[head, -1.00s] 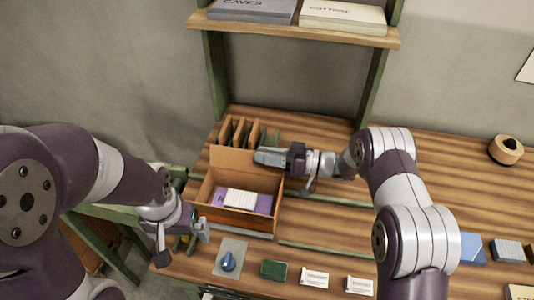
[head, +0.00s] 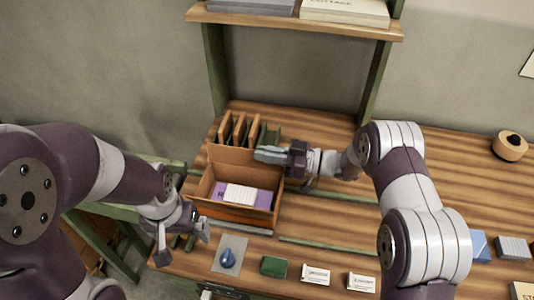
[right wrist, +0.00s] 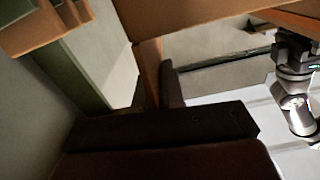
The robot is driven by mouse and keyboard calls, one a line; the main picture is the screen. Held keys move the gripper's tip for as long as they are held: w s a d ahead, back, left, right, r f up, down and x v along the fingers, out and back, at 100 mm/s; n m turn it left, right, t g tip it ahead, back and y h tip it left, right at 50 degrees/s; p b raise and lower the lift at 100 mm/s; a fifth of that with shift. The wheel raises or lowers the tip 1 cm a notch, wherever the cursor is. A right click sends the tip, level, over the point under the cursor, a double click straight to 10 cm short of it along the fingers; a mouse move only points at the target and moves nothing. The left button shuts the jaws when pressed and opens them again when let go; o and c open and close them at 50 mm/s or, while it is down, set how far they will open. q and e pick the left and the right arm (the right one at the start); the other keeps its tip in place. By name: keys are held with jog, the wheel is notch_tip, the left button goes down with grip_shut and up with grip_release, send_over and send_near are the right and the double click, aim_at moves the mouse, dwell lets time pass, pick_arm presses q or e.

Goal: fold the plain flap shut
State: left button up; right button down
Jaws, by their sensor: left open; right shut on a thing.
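The open brown cardboard box (head: 205,190) stands on the table and holds a purple item (head: 262,200) with a white label (head: 240,194). Its plain flap (head: 228,154) is raised along the back edge. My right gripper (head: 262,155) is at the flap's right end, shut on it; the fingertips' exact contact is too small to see. My left gripper (head: 200,232) is open and empty beside the box's front left corner. The right wrist view is filled by close brown panels, and I cannot tell which is the flap.
Upright brown dividers (head: 239,130) stand behind the box. A blue knobbed object on a grey pad (head: 228,259), a green block (head: 274,267) and white cards (head: 316,274) lie in front. A shelf (head: 300,22) is above. The table to the right has free room.

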jog(key=shift+s+a+n+b, duration=0.1)
jog(key=shift+s+n+b, duration=0.35)
jog(key=shift+n, duration=0.35)
jog(key=shift+s+a+n+b, duration=0.1)
jog(key=shift+s+n+b, duration=0.25)
jog(key=shift+n, duration=0.45)
jog(key=c, duration=1.3)
grip_release()
jog(key=shift+d, duration=0.15)
jog(key=d+b, duration=0.1)
jog(key=d, duration=0.3)
jog(key=s+d+b, duration=0.1)
jog(key=d, duration=0.3)
jog(key=s+d, duration=0.1)
jog(key=d, duration=0.3)
jog(key=shift+s+d+b, duration=0.15)
jog(key=shift+s+b, duration=0.05)
jog(key=shift+b, duration=0.2)
